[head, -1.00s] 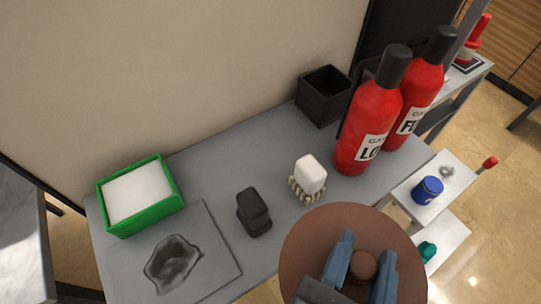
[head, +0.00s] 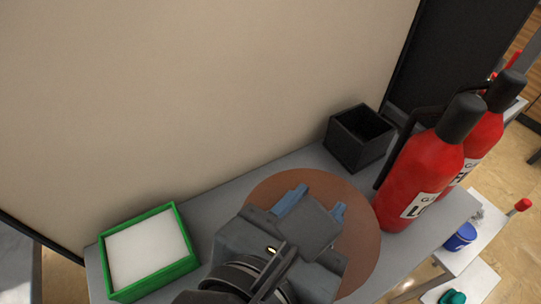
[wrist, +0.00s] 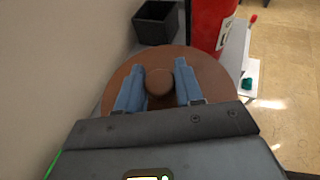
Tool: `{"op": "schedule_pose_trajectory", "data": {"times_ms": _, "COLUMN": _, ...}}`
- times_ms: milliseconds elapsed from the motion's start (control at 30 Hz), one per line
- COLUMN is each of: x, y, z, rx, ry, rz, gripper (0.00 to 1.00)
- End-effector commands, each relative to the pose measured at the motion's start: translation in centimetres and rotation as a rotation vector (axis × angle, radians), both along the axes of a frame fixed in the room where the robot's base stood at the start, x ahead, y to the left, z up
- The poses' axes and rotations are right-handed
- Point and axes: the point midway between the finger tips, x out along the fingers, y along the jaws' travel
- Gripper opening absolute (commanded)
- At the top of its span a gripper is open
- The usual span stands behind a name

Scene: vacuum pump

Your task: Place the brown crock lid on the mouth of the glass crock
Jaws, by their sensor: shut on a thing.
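The brown crock lid (head: 361,238) is a wide flat disc, seen from above over the grey worktop in the head view. My gripper (head: 315,206) is over the lid with its blue fingers pointing at it. In the wrist view the fingers (wrist: 158,74) stand on either side of the lid's round brown knob (wrist: 159,83), shut on it. The lid (wrist: 213,76) spreads out around and beyond the fingers there. I cannot make out the glass crock in either current view; the lid and my arm hide much of the worktop.
A green-rimmed box (head: 180,271) with a white filling sits at the left. A black open bin (head: 353,153) and two red bottles (head: 420,180) stand at the right. The wall (head: 200,90) rises close behind. A blue jar (head: 461,238) sits on a lower shelf.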

Motion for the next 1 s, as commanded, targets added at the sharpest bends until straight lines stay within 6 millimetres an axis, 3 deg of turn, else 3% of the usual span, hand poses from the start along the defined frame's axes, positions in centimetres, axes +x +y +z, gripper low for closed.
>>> {"op": "schedule_pose_trajectory", "data": {"times_ms": 200, "x": 4.3, "y": 2.9, "z": 0.3, "rx": 0.0, "ry": 0.0, "rz": -0.001, "gripper": 0.04}}
{"op": "schedule_pose_trajectory", "data": {"times_ms": 467, "x": 8.4, "y": 5.6, "z": 0.2, "rx": 0.001, "ry": 0.0, "rz": 0.0, "gripper": 0.04}}
{"op": "schedule_pose_trajectory", "data": {"times_ms": 733, "x": 8.1, "y": 5.5, "z": -5.0, "rx": -0.004, "ry": 0.002, "rz": 0.001, "gripper": 0.04}}
{"op": "schedule_pose_trajectory", "data": {"times_ms": 1000, "x": 8.1, "y": 5.5, "z": -7.3, "rx": -0.002, "ry": 0.001, "rz": 0.001, "gripper": 0.04}}
